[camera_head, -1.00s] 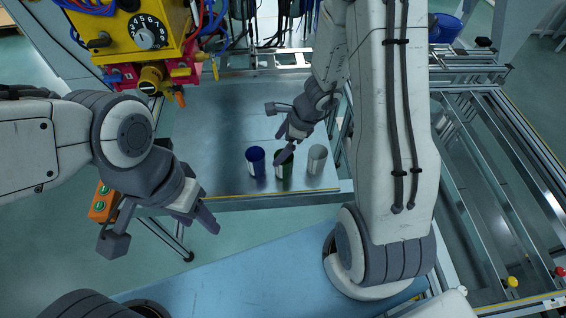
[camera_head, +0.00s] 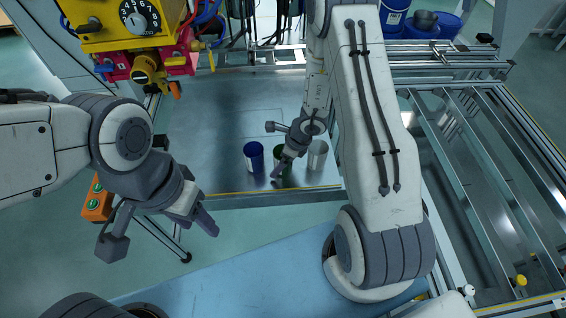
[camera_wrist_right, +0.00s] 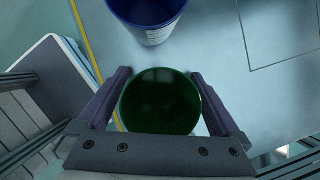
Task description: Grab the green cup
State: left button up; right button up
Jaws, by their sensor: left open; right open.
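The green cup (camera_head: 279,151) stands on the metal table between a blue cup and a pale grey cup. My right gripper (camera_head: 279,172) is at it and partly hides it in the head view. In the right wrist view the round green cup (camera_wrist_right: 160,101) lies between the two spread fingers of my right gripper (camera_wrist_right: 162,88). The fingers are open, with the cup close to both; I cannot tell whether either touches it. My left gripper (camera_head: 205,222) is open and empty, off to the left and away from the cups.
The blue cup (camera_head: 254,158) stands close to the left of the green cup and also shows in the wrist view (camera_wrist_right: 150,22). The pale grey cup (camera_head: 318,155) is close on the right. The table (camera_head: 225,130) is clear behind the cups. An orange button box (camera_head: 97,203) is at left.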

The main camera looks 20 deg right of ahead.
jog(key=shift+c, duration=0.3)
jog(key=c, duration=1.3)
jog(key=shift+o, duration=0.2)
